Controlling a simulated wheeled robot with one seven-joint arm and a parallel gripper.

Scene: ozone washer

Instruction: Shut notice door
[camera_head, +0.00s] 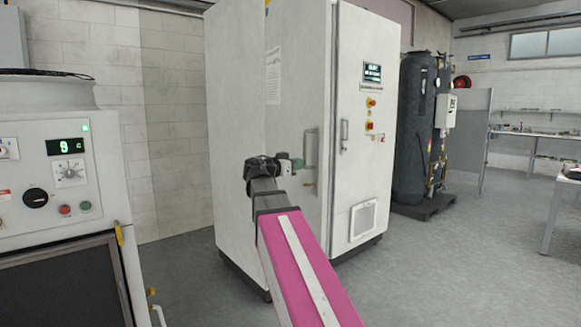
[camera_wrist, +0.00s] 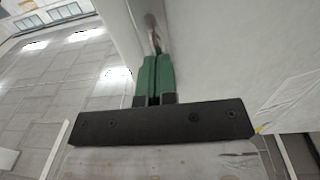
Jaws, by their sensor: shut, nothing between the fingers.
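The notice door is a white panel (camera_head: 230,110) of the tall cabinet, with a paper notice (camera_head: 273,75) on it. The notice also shows at the right of the wrist view (camera_wrist: 290,98). A metal handle (camera_head: 310,150) is near the panel's right edge; a handle also shows in the wrist view (camera_wrist: 152,32).
The cabinet's right face has a display (camera_head: 371,73), buttons and a vent (camera_head: 363,220). A machine with a dial (camera_head: 65,170) stands close at the left. A dark tank (camera_head: 412,130) stands behind at the right. The grey floor (camera_head: 450,270) at the right is clear.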

